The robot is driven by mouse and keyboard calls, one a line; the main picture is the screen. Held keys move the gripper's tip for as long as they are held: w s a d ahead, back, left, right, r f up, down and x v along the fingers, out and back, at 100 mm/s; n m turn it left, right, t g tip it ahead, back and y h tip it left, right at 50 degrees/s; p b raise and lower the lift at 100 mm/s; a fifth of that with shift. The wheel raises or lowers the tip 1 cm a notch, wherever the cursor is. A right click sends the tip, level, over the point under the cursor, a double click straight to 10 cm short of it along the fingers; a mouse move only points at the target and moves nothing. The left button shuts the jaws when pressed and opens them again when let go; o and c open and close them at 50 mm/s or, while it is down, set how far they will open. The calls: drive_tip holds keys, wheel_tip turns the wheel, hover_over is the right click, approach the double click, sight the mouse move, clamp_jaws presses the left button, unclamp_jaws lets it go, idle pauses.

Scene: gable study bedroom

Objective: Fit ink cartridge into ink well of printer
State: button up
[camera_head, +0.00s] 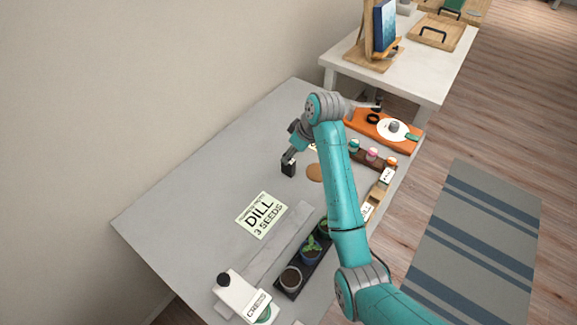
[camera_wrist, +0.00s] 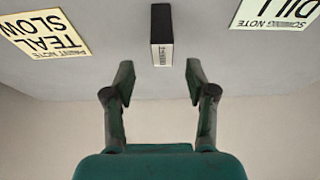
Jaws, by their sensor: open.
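A small black block with a pale label, which looks like the ink cartridge (camera_head: 288,169), stands on the grey table under my gripper (camera_head: 292,156). In the wrist view the cartridge (camera_wrist: 161,28) is just beyond the fingertips, roughly centred between them. My gripper (camera_wrist: 159,82) is open and empty there, with clear gaps on both sides of the cartridge. I cannot make out a printer or its ink well in either view.
The grey table (camera_head: 200,195) also bears a DILL note (camera_head: 262,215), a row of pots (camera_head: 290,279), a white CRESS item (camera_head: 240,296), paint jars (camera_head: 372,154) and an orange board (camera_head: 363,123). A TEAL SLOW note (camera_wrist: 43,33) lies left in the wrist view. The table's left part is clear.

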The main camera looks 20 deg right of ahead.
sight(288, 166)
drive_tip(key=shift+s+x, duration=0.15)
drive_tip(key=shift+x, duration=1.15)
drive_tip(key=shift+s+x, duration=0.15)
drive_tip(key=shift+x, duration=1.2)
drive_tip(key=shift+f, duration=0.1)
drive_tip(key=shift+c, duration=0.2)
clamp_jaws()
